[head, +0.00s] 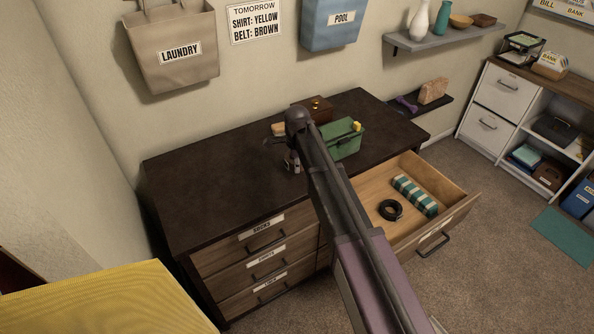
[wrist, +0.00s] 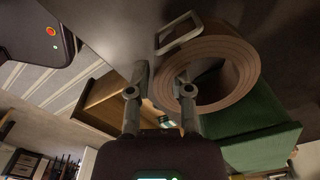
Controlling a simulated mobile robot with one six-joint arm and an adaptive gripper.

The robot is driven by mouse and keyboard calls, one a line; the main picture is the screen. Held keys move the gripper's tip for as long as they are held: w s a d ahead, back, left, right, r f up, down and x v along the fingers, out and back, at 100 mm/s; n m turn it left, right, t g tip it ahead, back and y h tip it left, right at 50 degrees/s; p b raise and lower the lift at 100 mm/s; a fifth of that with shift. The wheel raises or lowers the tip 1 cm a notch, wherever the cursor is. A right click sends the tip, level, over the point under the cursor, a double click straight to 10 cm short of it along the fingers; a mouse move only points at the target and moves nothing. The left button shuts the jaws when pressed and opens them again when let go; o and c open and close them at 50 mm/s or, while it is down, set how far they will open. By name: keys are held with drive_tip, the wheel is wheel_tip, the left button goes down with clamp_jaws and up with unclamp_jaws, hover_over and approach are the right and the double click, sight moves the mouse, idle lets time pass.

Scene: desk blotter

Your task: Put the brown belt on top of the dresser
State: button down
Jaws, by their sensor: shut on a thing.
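The brown belt (wrist: 245,75) is rolled into a coil with a metal buckle (wrist: 178,33), seen in the wrist view. My gripper (wrist: 162,90) is shut on the coil's near wall, with one finger inside the ring and one outside. In the head view my gripper (head: 292,160) is over the middle of the dark dresser top (head: 205,175). My arm and gripper hide the belt there. I cannot tell whether the belt touches the top.
The right drawer (head: 462,205) is open, holding a black coil (head: 390,209) and a striped teal roll (head: 415,195). The dresser's left half is clear. A laundry bag (head: 172,50) hangs above.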

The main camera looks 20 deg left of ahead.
sight(296, 176)
drive_tip(key=shift+w+a, duration=0.15)
drive_tip(key=shift+w, duration=0.1)
drive_tip(key=shift+w+a+f+b, duration=0.15)
drive_tip(key=shift+w+f+b, duration=0.15)
drive_tip(key=shift+f+b, duration=1.5)
drive_tip(key=shift+f, duration=0.05)
drive_tip(key=c, duration=0.5)
unclamp_jaws()
drive_tip(key=shift+c, duration=0.2)
drive_tip(key=shift+r, duration=0.2)
wheel_tip(296, 176, up, 12)
drive_tip(key=p, duration=1.2)
drive_tip(key=shift+f, duration=0.15)
